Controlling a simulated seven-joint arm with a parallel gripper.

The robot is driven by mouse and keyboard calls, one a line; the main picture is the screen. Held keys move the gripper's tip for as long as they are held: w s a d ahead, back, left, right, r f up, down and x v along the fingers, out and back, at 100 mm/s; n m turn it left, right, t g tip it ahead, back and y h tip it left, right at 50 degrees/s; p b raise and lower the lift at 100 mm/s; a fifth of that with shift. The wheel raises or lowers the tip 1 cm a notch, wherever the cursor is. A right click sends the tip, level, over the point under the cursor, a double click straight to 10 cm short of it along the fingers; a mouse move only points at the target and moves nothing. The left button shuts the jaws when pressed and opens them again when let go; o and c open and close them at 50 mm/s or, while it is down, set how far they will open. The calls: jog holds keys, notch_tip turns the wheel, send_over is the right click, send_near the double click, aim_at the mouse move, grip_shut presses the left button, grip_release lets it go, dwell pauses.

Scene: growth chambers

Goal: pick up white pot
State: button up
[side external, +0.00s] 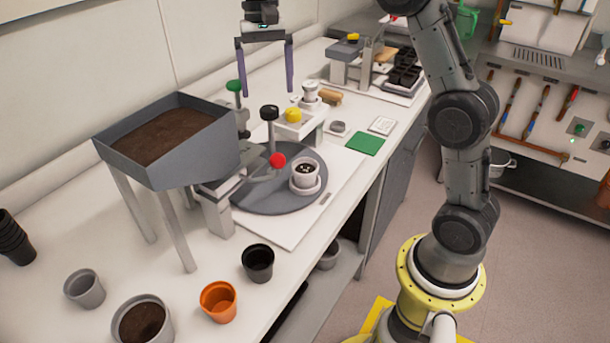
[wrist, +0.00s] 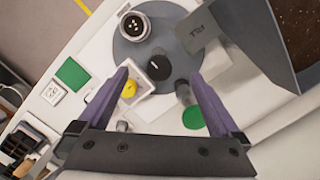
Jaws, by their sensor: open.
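The white pot (side external: 305,174) stands upright on a white saucer (side external: 318,186) on the grey round turntable (side external: 262,201). It holds dark soil with several pale seeds on top. It also shows in the wrist view (wrist: 134,27), near the top edge. My gripper (side external: 265,80) is high above the bench, up and to the left of the pot in the side view. Its two purple fingers are spread wide with nothing between them. In the wrist view the open fingers (wrist: 162,88) point toward the turntable, with the pot beyond their tips.
A yellow-knobbed device (side external: 293,115) stands behind. Grey, black (side external: 258,263) and orange (side external: 218,301) pots line the front. A green mat (side external: 366,143) lies to the right.

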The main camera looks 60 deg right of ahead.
jog(key=shift+r, duration=2.4)
jog(key=m+t+h, duration=0.1)
jog(key=m, duration=0.7)
send_over(305, 170)
jog(key=shift+m, duration=0.5)
notch_tip(305, 170, down, 18)
jog(key=shift+s, duration=0.1)
jog(key=shift+f, duration=2.95)
jog(key=c, duration=1.4)
jog(key=shift+r, duration=0.1)
